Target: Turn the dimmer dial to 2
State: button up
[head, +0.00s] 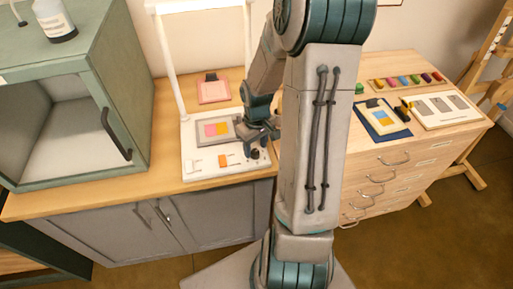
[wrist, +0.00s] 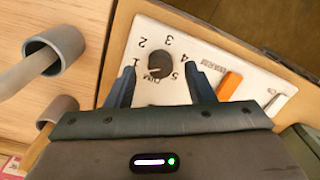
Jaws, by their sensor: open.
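The dimmer dial (wrist: 160,64) is a round black knob on a white panel (wrist: 208,62), with the printed numbers 1 to 5 around it. In the wrist view it sits between the two dark fingers of my gripper (wrist: 160,71), which are open and apart, one on each side. I cannot tell which number the dial points to. In the head view the dial (head: 255,154) is at the front right of the white light stand's base (head: 205,174), just below my gripper (head: 262,134).
An orange switch (wrist: 230,84) and a white switch (wrist: 274,104) sit beside the dial. A white post (head: 171,65) rises from the stand's base. A green cabinet (head: 120,60) stands at left, and a wooden drawer unit (head: 425,150) at right.

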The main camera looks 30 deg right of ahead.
jog(key=shift+f, duration=0.95)
jog(key=c, duration=1)
jog(key=shift+d, duration=0.1)
jog(key=shift+m, duration=0.3)
